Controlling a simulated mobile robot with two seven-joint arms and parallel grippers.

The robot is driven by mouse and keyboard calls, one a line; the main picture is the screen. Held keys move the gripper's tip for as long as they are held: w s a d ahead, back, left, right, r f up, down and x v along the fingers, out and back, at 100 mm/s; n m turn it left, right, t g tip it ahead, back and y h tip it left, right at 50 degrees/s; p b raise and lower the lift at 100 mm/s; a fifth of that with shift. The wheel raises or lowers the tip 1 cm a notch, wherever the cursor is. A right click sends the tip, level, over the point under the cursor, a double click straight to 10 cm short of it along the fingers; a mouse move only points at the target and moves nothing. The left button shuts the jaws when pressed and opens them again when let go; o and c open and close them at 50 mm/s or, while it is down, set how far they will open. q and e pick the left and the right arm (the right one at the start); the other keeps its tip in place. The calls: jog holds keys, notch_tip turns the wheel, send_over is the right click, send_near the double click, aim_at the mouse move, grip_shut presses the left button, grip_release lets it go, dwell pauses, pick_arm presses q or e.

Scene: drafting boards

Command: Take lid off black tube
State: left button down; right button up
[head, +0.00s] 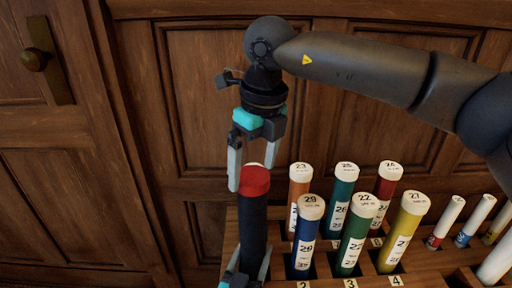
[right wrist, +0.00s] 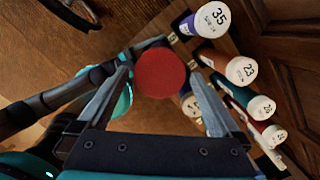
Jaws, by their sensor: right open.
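The black tube (head: 252,225) stands upright at the left end of the rack, with a red lid (head: 255,182) on its top. My right gripper (head: 252,176) points down from above, open, with one finger on either side of the lid. In the right wrist view the round red lid (right wrist: 160,73) lies between the spread fingertips, with a gap visible at the right finger. My left gripper (head: 246,272) is at the bottom edge, its fingers against both sides of the black tube's lower part. The tube's base is out of view.
A wooden rack (head: 415,275) holds several capped, numbered tubes just right of the black tube, including a blue one (head: 305,240) and an orange one (head: 299,190). Slimmer white tubes (head: 475,218) stand farther right. A wood-panelled wall (head: 200,110) is behind.

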aim_at(253, 176)
jog(key=shift+f, duration=0.45)
jog(key=c, duration=1.4)
jog(key=shift+r, duration=0.1)
jog(key=shift+a+r, duration=0.1)
jog(key=shift+r, duration=0.05)
jog(key=shift+r, duration=0.95)
jog(key=shift+r, duration=0.1)
jog(key=shift+r, duration=1.9)
pick_arm(q)
grip_release()
